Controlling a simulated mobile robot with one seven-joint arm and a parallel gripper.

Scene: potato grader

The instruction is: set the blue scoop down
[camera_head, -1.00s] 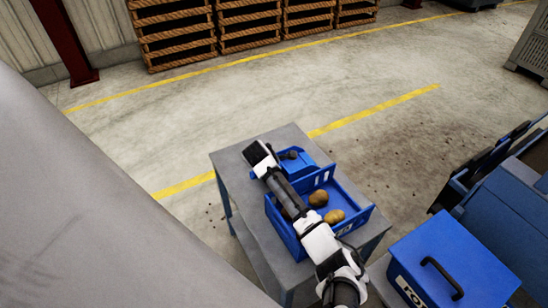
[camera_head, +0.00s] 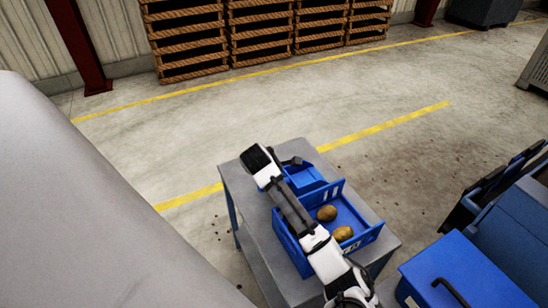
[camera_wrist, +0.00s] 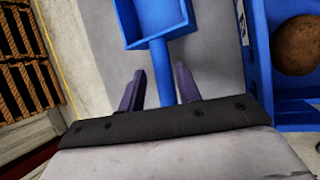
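The blue scoop (camera_head: 305,178) lies on the grey table (camera_head: 236,178) behind the blue crate in the head view, partly hidden by my arm. In the wrist view its square pan (camera_wrist: 152,22) points away from me, and its handle (camera_wrist: 163,75) runs back between my fingers. My gripper (camera_wrist: 160,88) is open, with a gap on each side of the handle. In the head view my gripper (camera_head: 291,162) is over the scoop's near-left side, and its fingers are small and dark there.
The blue crate (camera_head: 366,237) holds two potatoes (camera_head: 335,222) and sits close beside the scoop. A blue box with a black handle (camera_head: 452,292) stands at the lower right. Wooden pallets (camera_head: 188,42) stand far back. The table's far-left corner is bare.

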